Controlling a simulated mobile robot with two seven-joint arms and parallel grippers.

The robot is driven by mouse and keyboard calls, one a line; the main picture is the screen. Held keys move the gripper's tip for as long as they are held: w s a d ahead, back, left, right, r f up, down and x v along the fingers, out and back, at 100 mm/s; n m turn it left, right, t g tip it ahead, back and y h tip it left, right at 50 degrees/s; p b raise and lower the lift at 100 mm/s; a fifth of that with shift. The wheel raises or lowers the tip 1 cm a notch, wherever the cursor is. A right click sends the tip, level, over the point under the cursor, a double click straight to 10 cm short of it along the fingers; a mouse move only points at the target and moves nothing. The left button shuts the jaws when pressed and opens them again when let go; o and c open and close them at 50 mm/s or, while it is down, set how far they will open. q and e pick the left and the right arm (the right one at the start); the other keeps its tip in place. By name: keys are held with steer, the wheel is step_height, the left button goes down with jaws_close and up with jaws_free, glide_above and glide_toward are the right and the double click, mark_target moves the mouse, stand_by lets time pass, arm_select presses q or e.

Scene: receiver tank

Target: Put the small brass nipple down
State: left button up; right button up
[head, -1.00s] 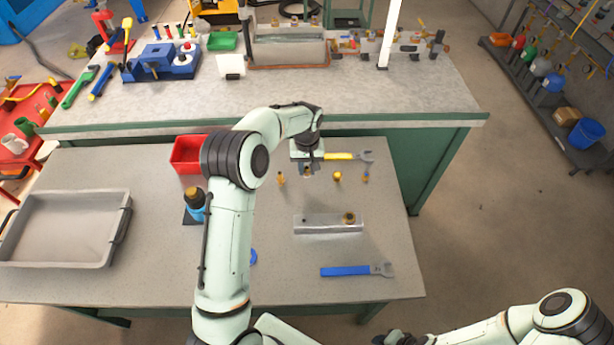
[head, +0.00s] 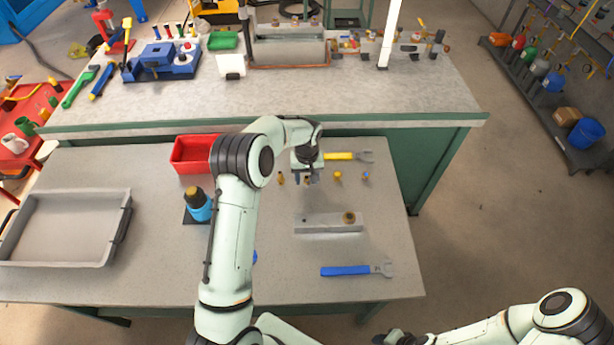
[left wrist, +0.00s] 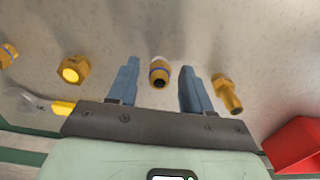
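The small brass nipple (left wrist: 159,72), with a pale and blue band, is between the fingers of my left gripper (left wrist: 158,85) in the left wrist view. A gap shows on each side of it, so the fingers are open and not touching it. It appears to be at the table top; exact contact is unclear. In the head view my left gripper (head: 307,180) points down over the front table and mostly hides the nipple. My right gripper (head: 394,338) is at the bottom edge, dark and partly cut off; its fingers cannot be made out.
A stepped brass fitting (left wrist: 228,93) and a hex brass fitting (left wrist: 75,69) flank the gripper. A banded fitting (head: 365,175) stands farther right. A yellow-handled wrench (head: 345,156) lies behind, a red bin (head: 190,154) at left. A grey block (head: 328,222) and blue-handled wrench (head: 350,270) lie in front.

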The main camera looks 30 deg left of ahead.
mark_target(307, 178)
arm_select(q)
step_height(307, 178, up, 12)
steer(key=shift+r, duration=0.2)
stand_by(0.4)
